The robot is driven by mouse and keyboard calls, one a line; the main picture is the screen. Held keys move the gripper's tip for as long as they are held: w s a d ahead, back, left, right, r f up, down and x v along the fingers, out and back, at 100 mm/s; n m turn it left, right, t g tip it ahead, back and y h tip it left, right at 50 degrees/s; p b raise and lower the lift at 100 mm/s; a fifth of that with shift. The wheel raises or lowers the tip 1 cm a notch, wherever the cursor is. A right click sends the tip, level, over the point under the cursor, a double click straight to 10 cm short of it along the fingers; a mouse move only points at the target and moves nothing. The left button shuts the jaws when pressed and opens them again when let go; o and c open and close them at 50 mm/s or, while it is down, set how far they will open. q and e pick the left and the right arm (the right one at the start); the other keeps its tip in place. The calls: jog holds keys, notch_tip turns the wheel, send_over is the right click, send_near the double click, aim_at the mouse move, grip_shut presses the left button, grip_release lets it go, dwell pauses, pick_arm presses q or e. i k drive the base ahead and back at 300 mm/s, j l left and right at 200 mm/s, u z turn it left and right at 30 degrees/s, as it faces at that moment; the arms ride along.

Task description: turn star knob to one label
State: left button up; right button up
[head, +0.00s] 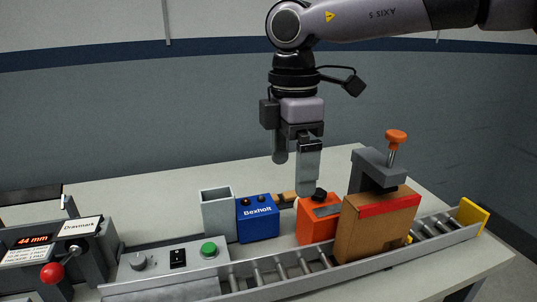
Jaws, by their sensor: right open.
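A small dark knob (320,194), which looks like the star knob, sits on top of an orange box (305,228) behind the conveyor. The knob's pointing direction cannot be made out. My left gripper is out of view.
A cardboard box (372,228) and a grey clamp with an orange knob (396,137) stand right of the orange box. A blue Bexholt box (258,222) and grey bin (217,218) stand left. A roller conveyor (300,272) runs in front, beside a button panel (175,262).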

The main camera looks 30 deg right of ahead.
aim_at(321, 195)
jog(key=k, duration=1)
